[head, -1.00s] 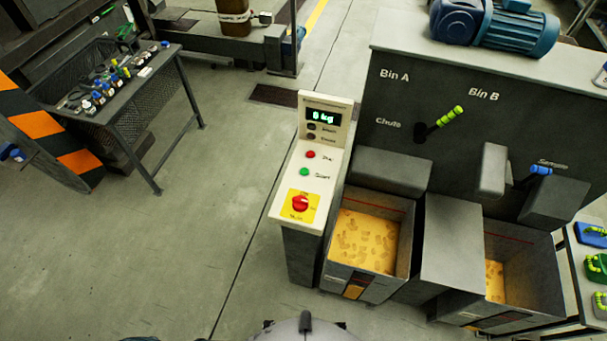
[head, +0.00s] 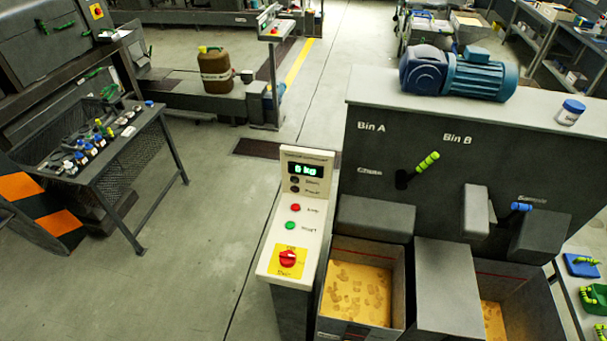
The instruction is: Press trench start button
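A white control panel (head: 308,228) stands left of the grey bin unit. Its upright part carries a small display (head: 305,170) with green digits, reading about 0 kg, and two dark buttons under it. On the sloped face sit a red button (head: 295,208), a green button (head: 292,225) with a label that looks like START, and a red rotary knob (head: 287,259) on a yellow plate. No label reading "trench" can be made out. Neither of my grippers is in the head view.
The bin unit (head: 375,145) is marked Bin A and Bin B, with a green-yellow lever (head: 427,162), a blue handle (head: 521,206) and bins of yellowish material (head: 357,294). A blue motor (head: 460,73) sits on top. A tool table (head: 150,115) stands left. Floor (head: 210,250) between is clear.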

